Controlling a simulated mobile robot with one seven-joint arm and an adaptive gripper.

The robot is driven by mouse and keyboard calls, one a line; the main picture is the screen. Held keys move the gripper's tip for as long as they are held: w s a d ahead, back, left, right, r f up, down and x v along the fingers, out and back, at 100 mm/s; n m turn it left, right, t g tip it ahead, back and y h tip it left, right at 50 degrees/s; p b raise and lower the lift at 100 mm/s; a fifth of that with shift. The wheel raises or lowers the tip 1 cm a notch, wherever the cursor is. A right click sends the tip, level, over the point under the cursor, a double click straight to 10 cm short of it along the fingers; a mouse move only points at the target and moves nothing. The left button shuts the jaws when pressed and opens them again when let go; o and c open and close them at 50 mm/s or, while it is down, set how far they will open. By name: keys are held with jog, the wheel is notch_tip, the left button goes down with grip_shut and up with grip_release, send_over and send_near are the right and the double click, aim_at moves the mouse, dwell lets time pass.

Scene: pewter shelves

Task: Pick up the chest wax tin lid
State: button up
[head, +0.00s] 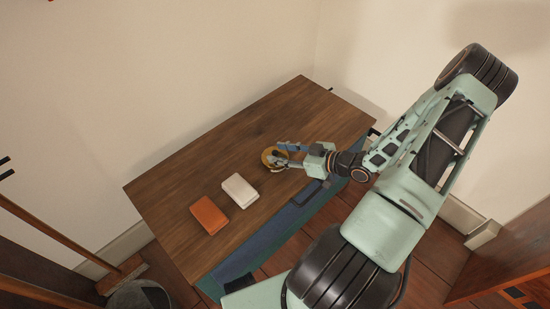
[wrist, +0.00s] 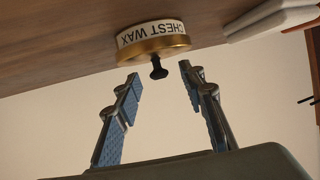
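The chest wax tin (wrist: 150,36) stands on the wooden table top, its label upside down in the wrist view. Its gold lid (wrist: 135,52) is on it, with a small black knob (wrist: 158,68) in the middle. In the head view the gold lid (head: 268,155) shows near the table's right part, partly hidden by my gripper (head: 283,154). My gripper is open and empty. In the wrist view its two fingertips (wrist: 160,74) are on either side of the knob, with clear gaps.
A dark flat object (head: 306,193) is at the table's blue front edge. The back of the table is clear; walls stand behind it.

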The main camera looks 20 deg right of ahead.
jog(key=shift+x, duration=1.15)
grip_shut()
